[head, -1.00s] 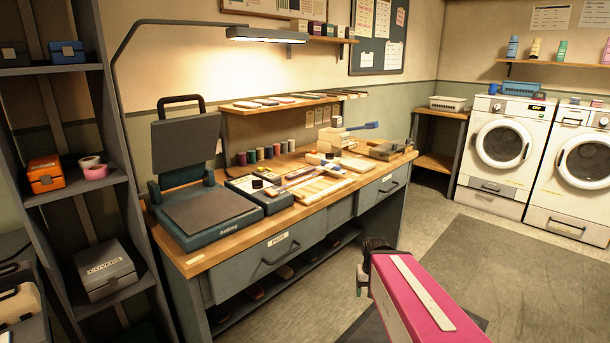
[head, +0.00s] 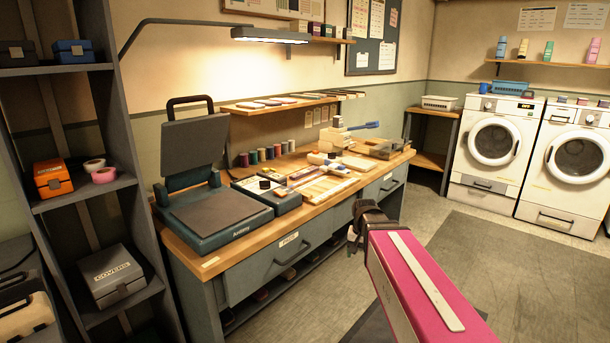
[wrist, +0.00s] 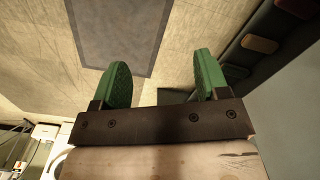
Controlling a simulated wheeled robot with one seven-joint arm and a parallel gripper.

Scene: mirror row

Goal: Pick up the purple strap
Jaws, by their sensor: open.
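I cannot make out a purple strap for certain in either view. My gripper (wrist: 160,72) is open and empty in the wrist view, with its two green-padded fingers apart above the floor. In the head view my gripper (head: 356,232) is at the end of my pink arm, in front of the right part of the workbench (head: 208,262). Its fingers are small and dark there. Several small items, too small to identify, lie on the bench top beside a dark press (head: 215,216).
A low shelf under the bench holds several rounded items, seen in the wrist view (wrist: 260,44). A shelf rack (head: 78,195) stands at left. Washing machines (head: 492,150) stand at the back right. The floor (head: 440,290) between is clear, with a grey mat (head: 500,255).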

